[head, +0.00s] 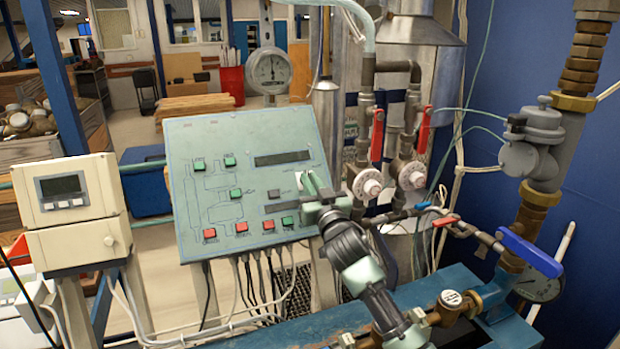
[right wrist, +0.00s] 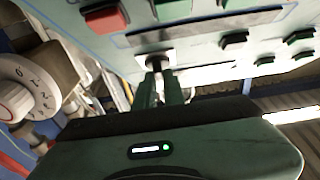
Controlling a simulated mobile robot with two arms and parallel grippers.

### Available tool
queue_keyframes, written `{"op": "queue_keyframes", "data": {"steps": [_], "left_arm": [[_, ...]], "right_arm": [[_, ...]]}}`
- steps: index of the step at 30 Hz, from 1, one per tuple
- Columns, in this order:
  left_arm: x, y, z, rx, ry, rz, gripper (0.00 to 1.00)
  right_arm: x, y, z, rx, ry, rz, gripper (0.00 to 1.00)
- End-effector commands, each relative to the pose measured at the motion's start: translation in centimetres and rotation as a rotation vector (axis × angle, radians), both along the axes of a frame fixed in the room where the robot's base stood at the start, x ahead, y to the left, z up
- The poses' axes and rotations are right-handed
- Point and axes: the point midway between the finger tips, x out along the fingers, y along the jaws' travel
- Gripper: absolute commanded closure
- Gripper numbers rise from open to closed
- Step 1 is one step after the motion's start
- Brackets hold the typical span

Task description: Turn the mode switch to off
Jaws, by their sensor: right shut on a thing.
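The grey-green control panel (head: 222,212) stands in the middle of the head view, with a sloping face. My right gripper (head: 314,186) is at the panel's right side, its fingers against the face. In the right wrist view my gripper's green fingers (right wrist: 160,88) are closed together on a small dark switch (right wrist: 157,63) on the panel. I take this for the mode switch; the fingers cover part of it, and its pointing direction cannot be read. My left gripper is not in view.
Red and green buttons (head: 241,227) line the panel. A beige meter box (head: 70,190) stands at left. Cables hang below the panel.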

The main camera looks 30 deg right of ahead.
Motion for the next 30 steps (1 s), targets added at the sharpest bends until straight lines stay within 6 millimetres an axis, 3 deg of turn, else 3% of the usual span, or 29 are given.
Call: {"op": "queue_keyframes", "data": {"steps": [17,18,20,30], "left_arm": [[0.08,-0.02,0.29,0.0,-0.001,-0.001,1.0],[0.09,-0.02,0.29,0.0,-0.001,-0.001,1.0],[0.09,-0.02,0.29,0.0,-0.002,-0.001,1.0],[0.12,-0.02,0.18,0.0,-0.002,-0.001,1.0]], "right_arm": [[0.02,-0.03,-0.4,-0.024,0.014,0.024,1.0],[0.03,-0.02,-0.4,-0.024,0.014,0.024,0.82],[0.02,-0.02,-0.36,-0.024,0.013,0.024,0.68],[-0.16,0.0,-0.25,-0.025,0.009,0.024,0.68]]}}
